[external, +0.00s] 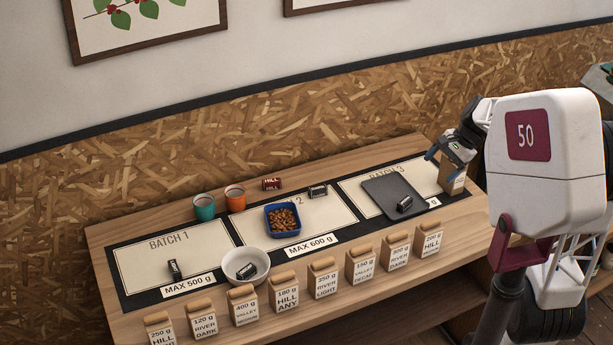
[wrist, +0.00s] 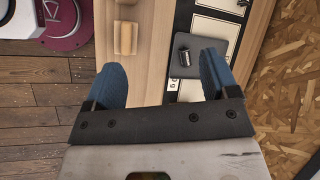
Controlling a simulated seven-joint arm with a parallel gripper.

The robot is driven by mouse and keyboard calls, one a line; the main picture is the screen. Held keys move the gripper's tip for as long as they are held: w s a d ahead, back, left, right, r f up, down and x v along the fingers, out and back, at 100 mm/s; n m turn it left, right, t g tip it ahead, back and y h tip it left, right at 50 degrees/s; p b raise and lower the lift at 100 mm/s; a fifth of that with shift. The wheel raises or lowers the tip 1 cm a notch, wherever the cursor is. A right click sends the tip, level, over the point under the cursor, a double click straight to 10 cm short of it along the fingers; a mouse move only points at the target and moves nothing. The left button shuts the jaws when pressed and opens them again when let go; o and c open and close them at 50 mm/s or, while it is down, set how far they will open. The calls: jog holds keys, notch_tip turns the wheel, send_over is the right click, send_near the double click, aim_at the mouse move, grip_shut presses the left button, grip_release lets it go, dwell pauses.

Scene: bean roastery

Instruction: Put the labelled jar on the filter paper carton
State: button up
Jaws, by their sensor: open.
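I cannot clearly pick out a filter paper carton in either view. A small tan box-like thing with a pale label (external: 453,181) stands at the table's right end, just below my gripper (external: 447,158); I cannot tell what it is. Several small dark things with pale labels could be the jar: one on the grey tray (external: 378,188), one in the white bowl (external: 232,261), others on the mat. In the wrist view my gripper (wrist: 160,82) has its blue fingers apart, with nothing seen between them. The grey tray (wrist: 205,50) shows beyond the right finger.
A row of labelled kraft bags (external: 323,279) lines the table's front edge. A blue bean tray (external: 269,222), a teal cup (external: 204,208), an orange cup (external: 235,198) and a red HILL item (external: 271,184) stand farther back. Batch 1's panel is mostly clear.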

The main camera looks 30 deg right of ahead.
jog(key=s+a+f+n+h, duration=0.1)
jog(key=s+a+n+h, duration=0.2)
jog(key=s, duration=0.6)
jog(key=s+a+f+n+h, duration=0.1)
jog(key=s+a+n+h, duration=0.2)
jog(key=s+a+n, duration=0.5)
jog(key=shift+s+a+n, duration=0.15)
jog(key=shift+s+n, duration=0.45)
jog(key=shift+n, duration=0.6)
